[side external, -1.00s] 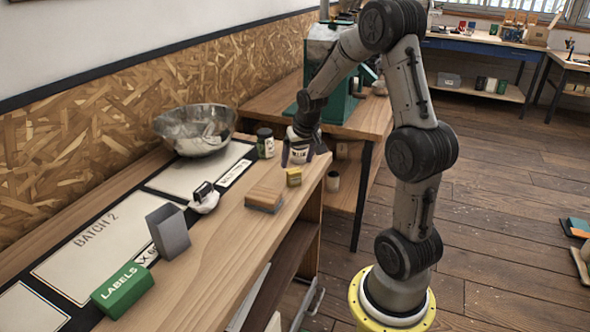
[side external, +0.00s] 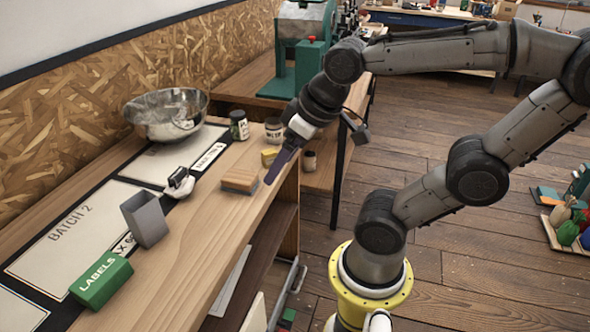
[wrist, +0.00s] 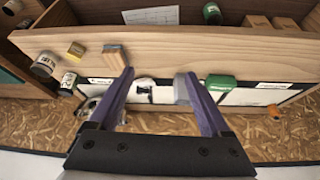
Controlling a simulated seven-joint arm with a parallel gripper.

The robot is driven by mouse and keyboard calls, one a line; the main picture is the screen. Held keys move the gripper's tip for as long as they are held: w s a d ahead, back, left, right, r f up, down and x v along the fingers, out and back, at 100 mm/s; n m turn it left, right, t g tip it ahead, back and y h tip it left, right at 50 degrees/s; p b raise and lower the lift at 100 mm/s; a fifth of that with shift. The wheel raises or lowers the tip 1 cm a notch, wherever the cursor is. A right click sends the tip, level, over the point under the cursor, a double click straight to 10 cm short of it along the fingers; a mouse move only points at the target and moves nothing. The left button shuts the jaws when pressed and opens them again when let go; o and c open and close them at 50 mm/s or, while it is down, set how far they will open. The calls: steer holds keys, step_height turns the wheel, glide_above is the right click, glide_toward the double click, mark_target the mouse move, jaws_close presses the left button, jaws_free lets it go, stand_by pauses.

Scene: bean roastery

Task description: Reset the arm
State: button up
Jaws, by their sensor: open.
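My gripper (side external: 272,176) hangs in the air by the front edge of the wooden bench (side external: 215,205), its purple fingers pointing down toward the lower left. In the wrist view my gripper (wrist: 157,75) has its two fingers wide apart with nothing held between them. A wooden block (side external: 240,180) and a small yellow block (side external: 269,157) lie on the bench close to the fingers in the side view. The wooden block (wrist: 115,55) also shows near the left finger in the wrist view.
The bench also holds a metal bowl (side external: 168,115), a dark jar (side external: 239,125), a pale-labelled jar (side external: 273,131), a scoop (side external: 180,183), an open grey box (side external: 145,220) and a green LABELS box (side external: 101,280). A green machine (side external: 306,60) stands behind.

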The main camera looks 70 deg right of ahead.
steer(key=s, duration=0.1)
steer(key=s+a, duration=0.1)
steer(key=s+a+n, duration=0.1)
steer(key=shift+f+y, duration=0.25)
steer(key=shift+y, duration=0.05)
